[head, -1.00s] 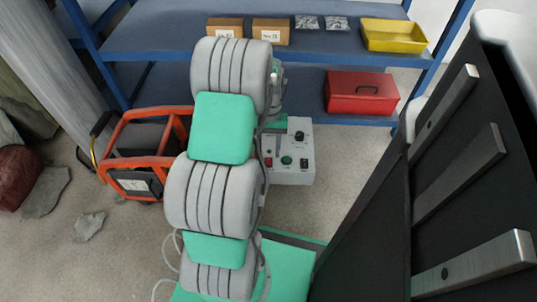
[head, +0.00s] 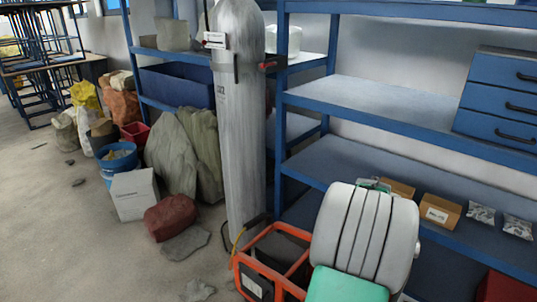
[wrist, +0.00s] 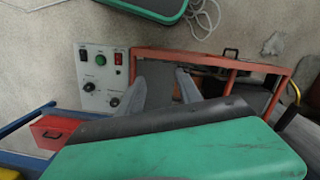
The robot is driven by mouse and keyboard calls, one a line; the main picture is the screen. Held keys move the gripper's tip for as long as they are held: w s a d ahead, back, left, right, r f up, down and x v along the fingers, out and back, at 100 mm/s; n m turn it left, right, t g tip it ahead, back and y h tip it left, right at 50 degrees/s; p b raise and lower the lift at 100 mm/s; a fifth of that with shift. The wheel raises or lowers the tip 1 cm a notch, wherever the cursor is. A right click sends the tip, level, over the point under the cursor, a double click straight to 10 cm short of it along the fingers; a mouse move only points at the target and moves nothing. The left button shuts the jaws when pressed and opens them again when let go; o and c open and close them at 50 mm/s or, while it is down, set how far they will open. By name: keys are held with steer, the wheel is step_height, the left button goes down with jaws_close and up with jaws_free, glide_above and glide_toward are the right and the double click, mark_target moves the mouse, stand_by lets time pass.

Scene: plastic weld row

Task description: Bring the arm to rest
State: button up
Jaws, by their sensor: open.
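My arm (head: 366,235), with grey ribbed and green segments, shows at the lower right of the head view, in front of the blue shelves. Its end is out of sight there. In the wrist view the two grey fingers of my gripper (wrist: 160,84) stand apart with nothing seen between them. Beyond them, an orange frame (wrist: 225,60) and a grey control box (wrist: 101,77) with knobs and a green button show on the floor. A green and black body part of mine fills the lower part of that view.
Blue shelving (head: 400,115) holds cardboard boxes (head: 438,211) and blue drawers (head: 500,95). A grey gas cylinder (head: 240,130) stands left of the arm, beside the orange frame (head: 275,250). A red box (wrist: 62,131) is at the wrist view's left. Open floor (head: 70,240) lies at the left.

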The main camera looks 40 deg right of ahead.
steer(key=w+a+r+n+t+h+p, duration=0.1)
steer(key=w+a+r+n+p, duration=0.1)
steer(key=w+a+r+p, duration=0.4)
steer(key=w+a+r+n+p, duration=0.2)
steer(key=a+r, duration=0.6)
steer(key=r, duration=0.1)
steer(key=w+a+r+n+t+h+p, duration=0.1)
steer(key=w+a+r+n+p, duration=0.25)
steer(key=w+a+r, duration=0.35)
steer(key=s+a+r+n+t+p, duration=0.1)
steer(key=a+r+p, duration=0.3)
steer(key=a, duration=0.4)
steer(key=s+a+r+n+t+p, duration=0.1)
steer(key=s+a+r+n+p, duration=0.2)
steer(key=a+r+p, duration=0.2)
steer(key=a+r, duration=0.2)
steer(key=a, duration=0.1)
steer(key=shift+y, duration=0.4)
steer(key=shift+s+d, duration=0.1)
